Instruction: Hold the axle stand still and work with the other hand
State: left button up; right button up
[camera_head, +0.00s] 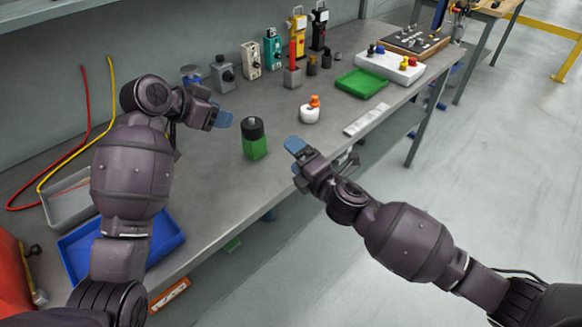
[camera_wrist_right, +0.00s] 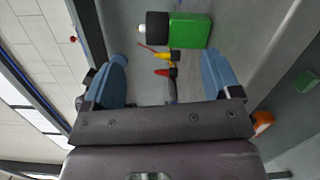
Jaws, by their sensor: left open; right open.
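A green block with a black cylindrical top (camera_head: 254,140) stands upright on the grey bench between my two grippers. It also shows beyond the fingertips in the right wrist view (camera_wrist_right: 190,30). I cannot tell whether it is the axle stand. A grey block holding an upright red rod (camera_head: 292,76) stands further back. My left gripper (camera_head: 206,97) is open and empty, up and left of the green block, apart from it. My right gripper (camera_head: 296,158) is open and empty to the right of the green block, by the bench's front edge; its spread blue fingers show in the wrist view (camera_wrist_right: 165,80).
A white pot with an orange top (camera_head: 309,114) stands behind my right gripper. A green tray (camera_head: 362,83) and a white holder (camera_head: 390,67) lie further right. Several devices, including a teal one (camera_head: 272,48), line the wall. A blue tray (camera_head: 167,243) is at the near left.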

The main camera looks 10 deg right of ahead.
aim_at(259, 143)
jog(key=n, duration=0.4)
jog(key=shift+w+a+y, duration=0.3)
jog(key=shift+w+a, duration=0.05)
jog(key=n, duration=0.3)
jog(key=shift+a+f+g, duration=0.15)
jog(key=shift+f+g, duration=0.15)
jog(key=shift+f, duration=0.1)
jog(key=n, duration=0.1)
jog(key=f+n, duration=0.1)
jog(key=n, duration=0.1)
jog(key=f+n, duration=0.1)
jog(key=n, duration=0.1)
jog(key=shift+s+a+f+y, duration=0.15)
jog(key=shift+s+y, duration=0.25)
jog(key=shift+f+n, duration=0.1)
jog(key=shift+n, duration=0.8)
jog(key=n, duration=0.3)
jog(key=shift+a, duration=0.15)
jog(key=shift+x, duration=5.3)
jog(key=shift+s+a, duration=0.1)
jog(key=shift+a, duration=0.05)
jog(key=c, duration=1.2)
